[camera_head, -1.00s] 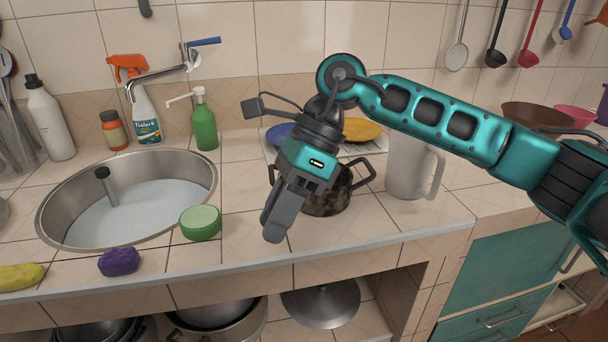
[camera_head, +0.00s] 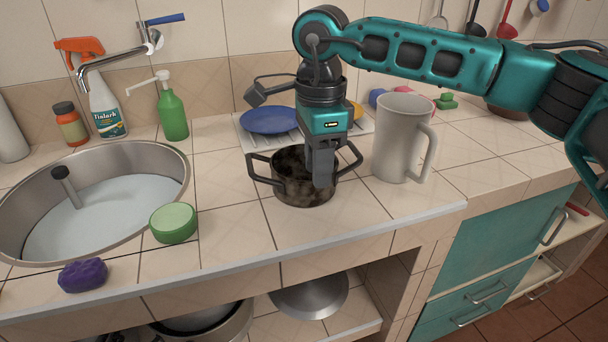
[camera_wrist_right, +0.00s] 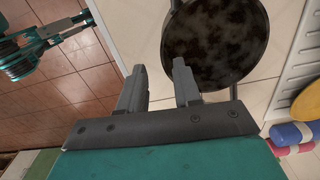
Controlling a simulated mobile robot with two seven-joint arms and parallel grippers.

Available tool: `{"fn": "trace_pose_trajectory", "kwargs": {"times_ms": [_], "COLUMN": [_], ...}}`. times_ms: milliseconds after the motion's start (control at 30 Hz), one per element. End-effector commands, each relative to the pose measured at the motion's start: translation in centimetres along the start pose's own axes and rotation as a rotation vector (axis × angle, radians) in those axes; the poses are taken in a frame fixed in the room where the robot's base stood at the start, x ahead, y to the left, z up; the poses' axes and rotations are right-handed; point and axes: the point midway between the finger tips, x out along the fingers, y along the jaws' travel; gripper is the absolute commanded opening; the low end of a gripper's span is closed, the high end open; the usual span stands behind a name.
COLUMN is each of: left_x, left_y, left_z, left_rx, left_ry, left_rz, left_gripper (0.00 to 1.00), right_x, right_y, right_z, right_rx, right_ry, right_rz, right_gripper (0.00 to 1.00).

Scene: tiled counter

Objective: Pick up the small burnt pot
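The small burnt pot (camera_head: 292,188) stands upright on the tiled counter. It is dark and blotchy with two black side handles. In the right wrist view its scorched inside (camera_wrist_right: 215,40) is seen from above. My right gripper (camera_head: 323,184) points down at the pot's right front side and covers part of it. In the right wrist view my right gripper (camera_wrist_right: 160,68) is open, with nothing between its fingers. One fingertip appears close to the rim; contact cannot be told. My left gripper is outside the head view; a teal arm part at the wrist view's upper left may be it.
A grey mug (camera_head: 399,140) stands close to the pot's right. Behind the pot is a rack with a blue plate (camera_head: 269,121). A green round box (camera_head: 173,223), purple sponge (camera_head: 83,275) and sink (camera_head: 180,165) are left. The counter's front edge is near.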

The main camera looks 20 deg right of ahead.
Motion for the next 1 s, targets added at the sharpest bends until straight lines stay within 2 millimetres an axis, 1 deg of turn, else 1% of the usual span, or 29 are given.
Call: {"fn": "trace_pose_trajectory", "kwargs": {"times_ms": [233, 333, 433, 667, 1000], "left_x": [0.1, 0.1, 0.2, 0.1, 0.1], "left_y": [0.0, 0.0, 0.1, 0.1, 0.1], "left_z": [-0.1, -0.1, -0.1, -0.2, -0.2], "left_rx": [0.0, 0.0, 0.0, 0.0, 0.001], "left_ry": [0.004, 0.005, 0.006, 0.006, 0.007], "left_rz": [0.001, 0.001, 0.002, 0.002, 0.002], "left_gripper": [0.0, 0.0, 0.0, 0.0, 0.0], "right_x": [3.3, 4.5, 5.1, 5.2, 5.2], "right_y": [-0.7, -0.7, -0.7, -0.7, -0.7], "right_z": [0.6, 0.6, 0.6, 0.6, 0.6], "right_rx": [-0.002, -0.001, -0.001, -0.001, 0.0], "right_ry": [0.001, 0.001, -0.001, -0.001, -0.001], "right_rz": [0.004, 0.002, 0.0, 0.0, 0.0], "right_gripper": [0.33, 0.33, 0.33, 0.32, 0.0]}}
